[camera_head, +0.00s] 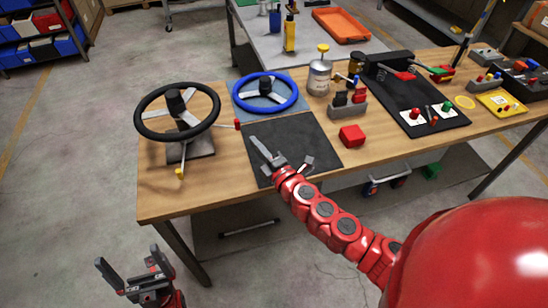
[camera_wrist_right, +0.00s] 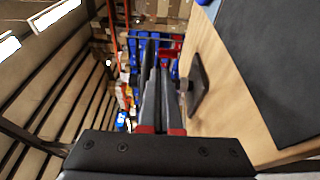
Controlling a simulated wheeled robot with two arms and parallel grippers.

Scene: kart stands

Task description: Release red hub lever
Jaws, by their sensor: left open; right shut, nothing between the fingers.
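The black steering wheel (camera_head: 178,111) stands on a dark base at the table's left end. A lever with a red tip (camera_head: 237,124) sticks out on the right of its hub, and one with a yellow tip (camera_head: 180,173) points toward the front. My right gripper (camera_head: 255,142) is shut and empty over the dark mat, just right of and nearer than the red tip, apart from it. The right wrist view shows its fingers (camera_wrist_right: 152,60) together; the red tip is not clearly visible there. My left gripper (camera_head: 128,258) is open and empty, off the table at front left.
A blue wheel (camera_head: 265,92) lies behind the dark mat (camera_head: 310,140). A red block (camera_head: 352,136), a silver canister (camera_head: 319,77) and a black tool board (camera_head: 420,115) are to the right.

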